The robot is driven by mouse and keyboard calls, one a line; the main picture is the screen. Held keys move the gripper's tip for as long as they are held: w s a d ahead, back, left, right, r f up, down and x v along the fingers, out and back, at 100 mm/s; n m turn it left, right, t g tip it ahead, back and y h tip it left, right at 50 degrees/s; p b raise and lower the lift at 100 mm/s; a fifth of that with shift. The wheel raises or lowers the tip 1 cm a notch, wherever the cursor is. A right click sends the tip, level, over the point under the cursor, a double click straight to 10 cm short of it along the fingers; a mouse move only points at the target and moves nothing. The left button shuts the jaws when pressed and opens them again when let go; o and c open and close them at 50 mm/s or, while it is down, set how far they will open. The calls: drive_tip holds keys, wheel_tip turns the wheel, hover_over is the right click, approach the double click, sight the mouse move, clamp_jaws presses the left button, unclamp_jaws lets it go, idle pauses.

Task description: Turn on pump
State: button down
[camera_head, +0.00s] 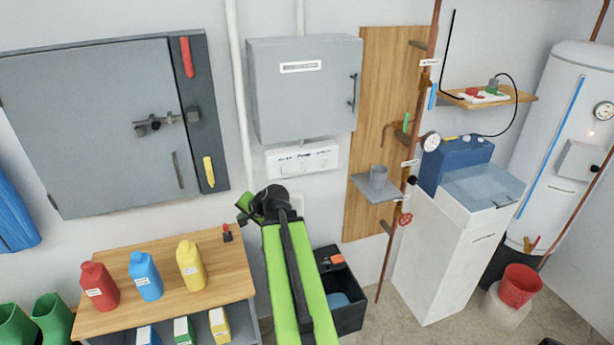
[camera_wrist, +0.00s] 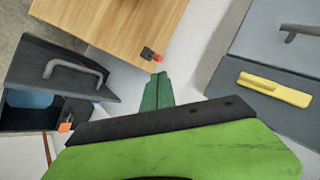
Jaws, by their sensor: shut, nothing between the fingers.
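No label marks the pump clearly. A dark open bin (camera_head: 345,300) stands on the floor below my arm, with blue water-like content and an orange piece (camera_head: 337,260) at its rim; the bin also shows at the left of the wrist view (camera_wrist: 50,85). A small red-and-black switch-like part (camera_head: 227,233) sits at the back edge of the wooden bench; it also shows in the wrist view (camera_wrist: 150,54). My green gripper (camera_head: 247,207) is shut and empty, above and right of that part in the head view. In the wrist view its fingertips (camera_wrist: 160,80) point toward the part.
The wooden bench (camera_head: 120,270) holds red, blue and yellow bottles. A grey wall cabinet (camera_head: 305,85), a white labelled panel (camera_head: 302,158) and a grey door (camera_head: 90,100) are on the wall. Copper pipes and a blue machine with a basin (camera_head: 455,160) stand at right.

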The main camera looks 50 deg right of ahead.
drive_tip(key=s+d+r+m+h, duration=0.2)
drive_tip(key=s+d+m, duration=0.1)
drive_tip(key=d, duration=0.5)
drive_tip(key=s+d+r+m+t+h, duration=0.1)
drive_tip(key=s+d+r+m+h, duration=0.1)
drive_tip(key=s+d, duration=0.4)
drive_tip(key=s+d+r+m+t+h, duration=0.1)
drive_tip(key=s+d+r+m+h, duration=0.1)
drive_tip(key=s+d+m, duration=0.3)
drive_tip(key=d, duration=0.4)
drive_tip(key=shift+d+r+h, duration=0.35)
drive_tip(key=shift+d+h, duration=0.05)
